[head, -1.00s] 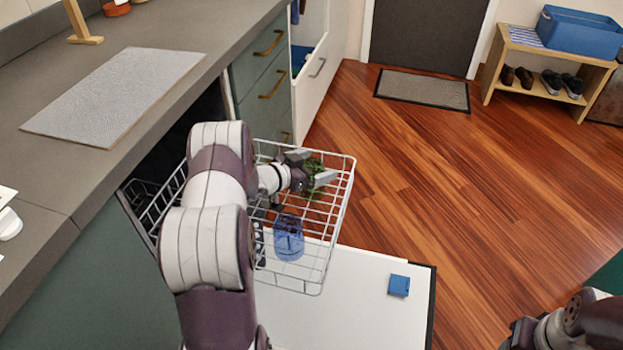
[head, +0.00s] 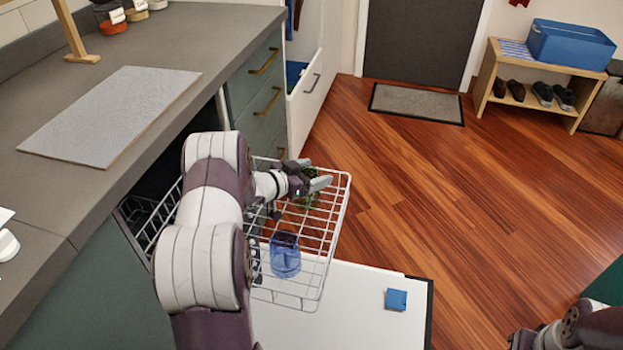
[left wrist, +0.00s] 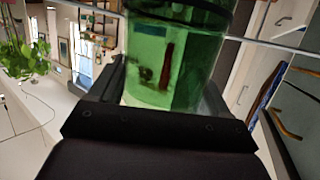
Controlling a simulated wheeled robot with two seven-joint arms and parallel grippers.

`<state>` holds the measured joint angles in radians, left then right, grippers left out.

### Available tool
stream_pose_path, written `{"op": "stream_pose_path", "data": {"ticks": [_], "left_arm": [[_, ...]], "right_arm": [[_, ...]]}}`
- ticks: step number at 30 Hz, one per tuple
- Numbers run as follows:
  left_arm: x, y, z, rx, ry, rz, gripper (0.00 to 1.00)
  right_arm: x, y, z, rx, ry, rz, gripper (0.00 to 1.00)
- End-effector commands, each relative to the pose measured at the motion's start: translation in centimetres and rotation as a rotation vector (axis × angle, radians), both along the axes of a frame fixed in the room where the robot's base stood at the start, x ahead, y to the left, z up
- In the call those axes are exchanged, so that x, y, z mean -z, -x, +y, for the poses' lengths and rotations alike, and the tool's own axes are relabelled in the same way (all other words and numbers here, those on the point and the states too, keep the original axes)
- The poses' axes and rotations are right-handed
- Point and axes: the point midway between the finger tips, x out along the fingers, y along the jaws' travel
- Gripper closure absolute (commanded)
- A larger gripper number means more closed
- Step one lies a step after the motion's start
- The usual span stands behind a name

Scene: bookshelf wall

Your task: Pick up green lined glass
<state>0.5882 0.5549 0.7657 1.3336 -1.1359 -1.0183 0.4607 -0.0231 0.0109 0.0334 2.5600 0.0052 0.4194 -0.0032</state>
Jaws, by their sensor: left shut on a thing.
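The green lined glass (left wrist: 172,62) fills the middle of the left wrist view, between the dark fingers of my left gripper (left wrist: 165,95). It is see-through green with dark lines. In the head view the green glass (head: 307,198) shows only in part, low behind the fingers, at the far end of the wire dishwasher rack. My left gripper (head: 316,178) is shut on it there. I cannot tell whether the glass still touches the rack. My right arm shows at the lower right edge of the head view, but its fingertips cannot be made out.
A blue glass (head: 285,258) stands in the pulled-out wire rack (head: 340,215), nearer to me. The open white dishwasher door (head: 350,300) lies below with a small blue block (head: 396,299) on it. The counter (head: 200,40) and a grey mat (head: 110,112) are at left.

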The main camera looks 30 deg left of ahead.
Motion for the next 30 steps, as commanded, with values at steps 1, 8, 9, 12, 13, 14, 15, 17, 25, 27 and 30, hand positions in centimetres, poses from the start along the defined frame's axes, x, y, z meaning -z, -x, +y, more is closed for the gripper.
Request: {"op": "stream_pose_path", "data": {"ticks": [1, 8, 9, 12, 13, 14, 15, 17, 25, 27, 30], "left_arm": [[-1.8, 0.0, 0.0, 0.0, -0.002, -0.004, 0.62], [-4.7, 0.4, -5.5, 0.004, 0.0, -0.002, 0.62], [-5.3, 0.4, -6.4, 0.004, 0.0, -0.002, 0.62], [-6.5, 0.6, -8.5, 0.004, 0.0, -0.003, 0.62], [-6.8, 0.7, -9.1, 0.004, 0.0, -0.003, 0.62], [-7.0, 0.7, -9.6, 0.003, 0.001, -0.002, 0.62], [-7.4, 0.7, -10.2, 0.004, -0.001, -0.003, 0.62], [-7.7, 0.8, -10.9, 0.003, -0.001, -0.002, 0.62], [-9.9, 0.9, -11.7, 0.0, 0.0, -0.002, 0.62], [-10.5, 0.9, -11.7, 0.0, 0.0, -0.002, 0.62], [-11.3, 0.9, -11.6, 0.0, 0.0, -0.002, 0.62]], "right_arm": [[-0.9, 0.0, 0.0, 0.0, 0.0, 0.0, 0.57], [-2.2, 0.0, 0.0, 0.0, 0.0, 0.0, 0.57], [-2.4, 0.0, 0.0, 0.0, 0.0, 0.0, 0.57], [-2.8, 0.0, 0.0, 0.0, 0.0, 0.0, 0.57], [-2.9, 0.0, 0.0, 0.0, 0.0, 0.0, 0.57], [-3.0, 0.0, 0.0, 0.0, 0.0, 0.0, 0.57], [-3.1, 0.0, 0.0, 0.0, 0.0, 0.0, 0.57], [-3.2, 0.0, 0.0, 0.0, 0.0, 0.0, 0.57], [-5.0, 0.0, 0.0, 0.0, 0.0, 0.0, 0.57], [-5.5, 0.0, 0.0, 0.0, 0.0, 0.0, 0.57], [-6.3, 0.0, 0.0, 0.0, 0.0, 0.0, 0.57]]}}
